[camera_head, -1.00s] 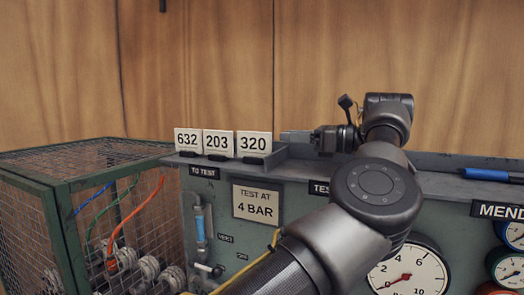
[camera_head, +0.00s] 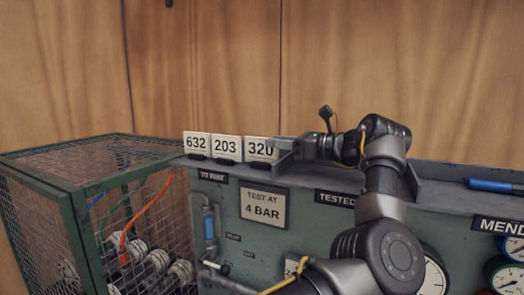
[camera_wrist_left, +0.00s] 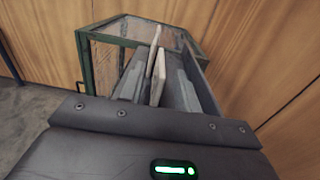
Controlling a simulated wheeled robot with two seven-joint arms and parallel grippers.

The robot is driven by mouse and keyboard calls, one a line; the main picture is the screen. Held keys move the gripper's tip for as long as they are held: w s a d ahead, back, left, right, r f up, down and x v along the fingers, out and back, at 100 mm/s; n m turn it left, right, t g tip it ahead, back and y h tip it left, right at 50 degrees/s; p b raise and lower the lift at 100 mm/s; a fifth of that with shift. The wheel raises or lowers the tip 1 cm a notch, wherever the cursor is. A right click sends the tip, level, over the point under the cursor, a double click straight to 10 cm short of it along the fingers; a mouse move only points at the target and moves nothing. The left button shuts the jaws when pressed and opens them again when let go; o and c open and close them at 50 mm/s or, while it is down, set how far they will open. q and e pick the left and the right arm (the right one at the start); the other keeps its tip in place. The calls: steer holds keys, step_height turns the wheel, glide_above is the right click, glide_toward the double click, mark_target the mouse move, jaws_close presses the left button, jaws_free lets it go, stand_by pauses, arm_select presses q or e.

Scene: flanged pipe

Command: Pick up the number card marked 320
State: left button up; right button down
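The white number card marked 320 (camera_head: 259,149) stands upright at the right end of a row on the panel's top ledge. Cards marked 203 (camera_head: 226,147) and 632 (camera_head: 196,143) stand to its left. My left gripper (camera_head: 284,145) is at the right edge of the 320 card, pointing left along the row. A finger overlaps that edge. In the left wrist view the grey fingers are apart, with the nearest card (camera_wrist_left: 158,82) edge-on between them and another card (camera_wrist_left: 153,47) beyond. Contact cannot be told. My right gripper is not in view.
A green-framed wire cage (camera_head: 80,215) stands left of the panel. A ledge lip runs close by the cards, and a wooden wall (camera_head: 225,65) rises behind. A blue pen-like object (camera_head: 491,186) lies at the ledge's right.

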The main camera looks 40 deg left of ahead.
mark_target(261, 138)
arm_select(q)
steer(key=shift+s+a+r+p, duration=0.2)
steer(key=shift+a+p, duration=0.1)
steer(key=shift+p, duration=0.1)
steer(key=p+x, duration=0.3)
steer(key=x, duration=0.1)
steer(key=shift+w+a+r, duration=0.1)
steer(key=shift+a+r, duration=0.05)
steer(key=shift+a, duration=0.2)
steer(key=shift+d, duration=0.1)
steer(key=shift+c, duration=0.4)
jaws_close()
